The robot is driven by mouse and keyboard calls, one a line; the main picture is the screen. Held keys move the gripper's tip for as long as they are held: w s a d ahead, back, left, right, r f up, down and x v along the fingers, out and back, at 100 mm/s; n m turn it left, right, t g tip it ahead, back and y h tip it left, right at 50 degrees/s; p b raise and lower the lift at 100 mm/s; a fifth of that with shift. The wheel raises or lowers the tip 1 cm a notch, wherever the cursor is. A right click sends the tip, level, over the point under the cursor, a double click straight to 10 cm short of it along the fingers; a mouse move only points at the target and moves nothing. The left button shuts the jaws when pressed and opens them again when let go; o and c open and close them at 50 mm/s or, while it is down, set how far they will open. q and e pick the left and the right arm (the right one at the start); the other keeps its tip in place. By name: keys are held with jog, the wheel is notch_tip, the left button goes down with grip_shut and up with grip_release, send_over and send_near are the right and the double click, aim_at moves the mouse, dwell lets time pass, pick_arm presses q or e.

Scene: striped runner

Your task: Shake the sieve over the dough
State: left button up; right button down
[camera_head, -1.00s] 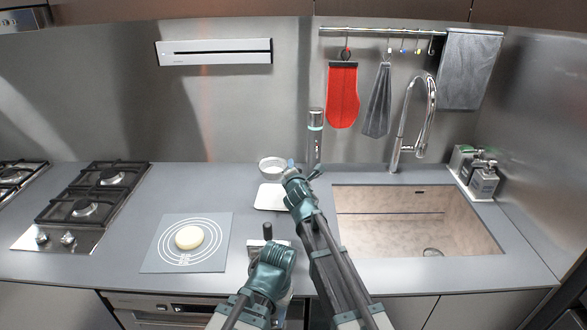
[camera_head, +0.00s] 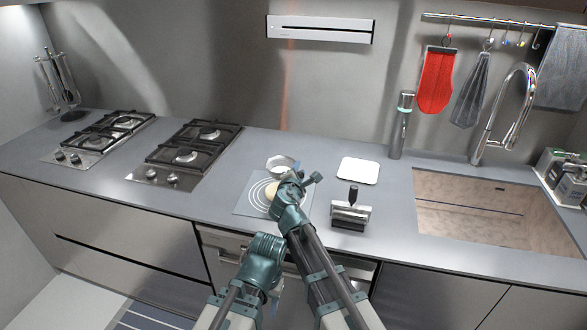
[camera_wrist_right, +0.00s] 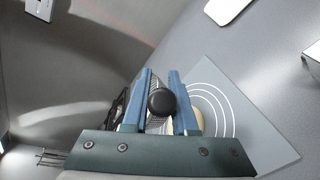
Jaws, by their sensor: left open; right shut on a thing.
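The sieve (camera_head: 280,162) is a round, pale metal bowl, held above the far part of the dough mat. My right gripper (camera_head: 297,174) is shut on its handle, whose dark round end (camera_wrist_right: 161,101) shows between the fingers in the right wrist view. The pale round dough (camera_head: 271,192) lies on the grey mat (camera_head: 245,206) with white rings, partly hidden by my right gripper. The sieve appears at or just beyond the dough's far side; its exact height is unclear. My left gripper (camera_head: 266,262) is open and empty, low in front of the counter edge.
A white square tray (camera_head: 358,170) lies empty to the right of the mat. A metal tool with a dark upright handle (camera_head: 351,211) stands nearer. A tall cylinder (camera_head: 401,125) stands behind, the sink (camera_head: 470,210) is right, and gas hobs (camera_head: 185,155) are left.

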jog(key=shift+s+a, duration=0.4)
jog(key=shift+a, duration=0.4)
pick_arm(q)
jog(key=shift+s+a, duration=0.3)
jog(key=shift+a, duration=0.35)
jog(key=shift+f, duration=0.3)
pick_arm(e)
jog(key=shift+f, duration=0.25)
pick_arm(q)
jog(key=shift+f+b, duration=1.75)
jog(key=shift+b, duration=0.3)
pick_arm(e)
jog(key=shift+f, duration=1.8)
jog(key=shift+a, duration=0.1)
jog(key=shift+s+a, duration=0.25)
jog(key=shift+a, duration=0.15)
jog(key=shift+w+d, duration=0.3)
jog(key=shift+d, duration=0.25)
jog(key=shift+w+d, duration=0.3)
jog(key=shift+d, duration=0.25)
